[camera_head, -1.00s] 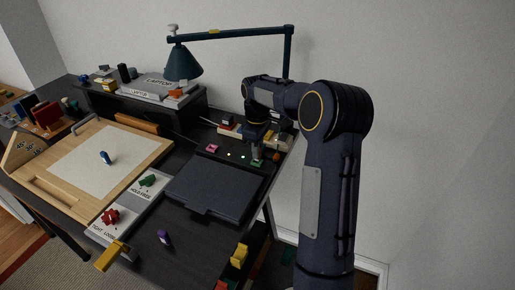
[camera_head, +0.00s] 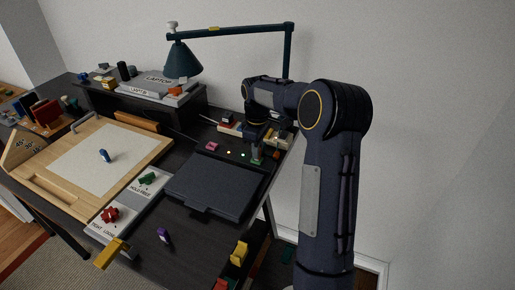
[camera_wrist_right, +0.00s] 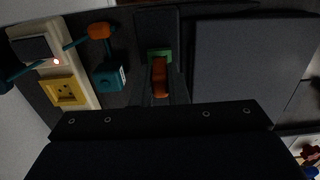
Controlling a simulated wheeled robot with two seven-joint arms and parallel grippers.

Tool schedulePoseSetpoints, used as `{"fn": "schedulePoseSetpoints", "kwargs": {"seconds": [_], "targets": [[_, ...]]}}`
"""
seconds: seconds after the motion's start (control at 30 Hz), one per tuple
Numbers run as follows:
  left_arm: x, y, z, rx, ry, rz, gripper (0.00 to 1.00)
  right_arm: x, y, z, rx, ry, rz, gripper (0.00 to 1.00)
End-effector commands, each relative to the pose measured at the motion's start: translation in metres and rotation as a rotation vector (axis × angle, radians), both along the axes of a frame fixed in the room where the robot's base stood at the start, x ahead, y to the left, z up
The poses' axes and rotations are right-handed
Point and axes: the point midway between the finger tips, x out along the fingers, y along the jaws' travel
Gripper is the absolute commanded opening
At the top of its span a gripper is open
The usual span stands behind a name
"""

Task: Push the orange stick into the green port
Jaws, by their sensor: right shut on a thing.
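My right gripper (camera_wrist_right: 160,80) is shut on the orange stick (camera_wrist_right: 160,76), which shows between its fingers in the right wrist view. The green port (camera_wrist_right: 161,53) lies right at the far end of the stick, partly hidden by it. I cannot tell how deep the stick's tip sits in the port. In the head view the right gripper (camera_head: 257,149) points down at the desk's right back part. A small green piece (camera_head: 256,161), seemingly the port, shows just below it. My left gripper is not in view.
A dark closed laptop (camera_head: 215,185) lies close to the gripper. A white strip with a yellow socket (camera_wrist_right: 65,90), a teal cube (camera_wrist_right: 110,76) and an orange-headed teal piece (camera_wrist_right: 99,30) are on the other side. A lamp (camera_head: 183,62) stands behind.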

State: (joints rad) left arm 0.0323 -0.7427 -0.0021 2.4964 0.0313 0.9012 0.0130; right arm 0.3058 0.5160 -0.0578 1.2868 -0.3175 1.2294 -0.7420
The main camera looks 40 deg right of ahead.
Motion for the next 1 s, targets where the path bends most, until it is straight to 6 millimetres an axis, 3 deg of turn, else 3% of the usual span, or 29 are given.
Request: {"fn": "schedulePoseSetpoints", "kwargs": {"seconds": [0.03,0.07,0.23,0.57,1.0], "targets": [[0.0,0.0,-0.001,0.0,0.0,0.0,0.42,0.0,0.0,-0.002,0.0,0.001,0.0,0.0],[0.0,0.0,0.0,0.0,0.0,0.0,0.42,0.0,0.0,-0.001,0.0,0.001,0.0,0.18],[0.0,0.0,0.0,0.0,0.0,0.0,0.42,0.0,0.0,-0.001,0.0,0.001,0.0,0.39],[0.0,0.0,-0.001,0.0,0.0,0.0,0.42,0.0,0.0,0.003,0.0,0.0,0.0,0.39],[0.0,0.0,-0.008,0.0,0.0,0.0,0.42,0.0,0.0,0.068,0.0,-0.001,0.0,0.39]]}}
